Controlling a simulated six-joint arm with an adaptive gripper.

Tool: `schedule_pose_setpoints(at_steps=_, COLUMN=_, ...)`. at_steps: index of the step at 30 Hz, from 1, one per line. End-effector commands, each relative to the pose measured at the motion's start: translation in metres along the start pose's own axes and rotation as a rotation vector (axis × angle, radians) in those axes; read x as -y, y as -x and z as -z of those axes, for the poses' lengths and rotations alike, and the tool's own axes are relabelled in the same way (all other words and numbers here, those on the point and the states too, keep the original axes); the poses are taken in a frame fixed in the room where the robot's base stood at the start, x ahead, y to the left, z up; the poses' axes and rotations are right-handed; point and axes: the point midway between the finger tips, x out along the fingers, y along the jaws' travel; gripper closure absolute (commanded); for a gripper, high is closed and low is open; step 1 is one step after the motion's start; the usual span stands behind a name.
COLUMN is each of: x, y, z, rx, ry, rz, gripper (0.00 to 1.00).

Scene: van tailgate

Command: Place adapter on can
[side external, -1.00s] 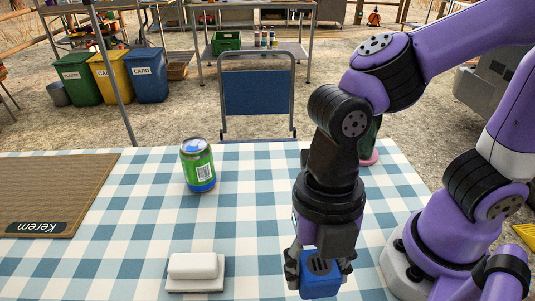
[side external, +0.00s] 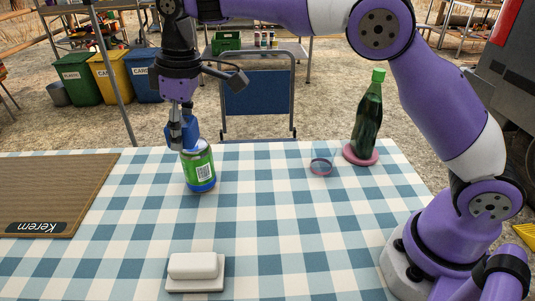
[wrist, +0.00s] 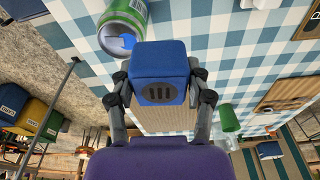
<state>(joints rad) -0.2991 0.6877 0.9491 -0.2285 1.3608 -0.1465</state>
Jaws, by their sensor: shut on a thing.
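My gripper (side external: 181,125) is shut on the adapter (side external: 180,135), a blue block with dark slots on one face. The adapter also shows between the fingers in the wrist view (wrist: 158,72). The green can (side external: 198,170), with a blue base and a white barcode label, stands upright on the checked table.
A clear glass (side external: 321,163) and a green bottle (side external: 368,120) on a pink coaster (side external: 360,155) stand right. The middle table is clear.

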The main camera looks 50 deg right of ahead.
Motion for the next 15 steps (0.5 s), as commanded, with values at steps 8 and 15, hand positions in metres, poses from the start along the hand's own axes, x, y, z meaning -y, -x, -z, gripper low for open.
schedule_pose_setpoints(at_steps=8, x=-0.050, y=-0.010, z=0.004, rx=0.001, ry=-0.266, rz=-0.040, gripper=0.85)
schedule_pose_setpoints(at_steps=15, x=-0.051, y=-0.034, z=0.000, rx=0.002, ry=-0.281, rz=-0.042, gripper=0.85)
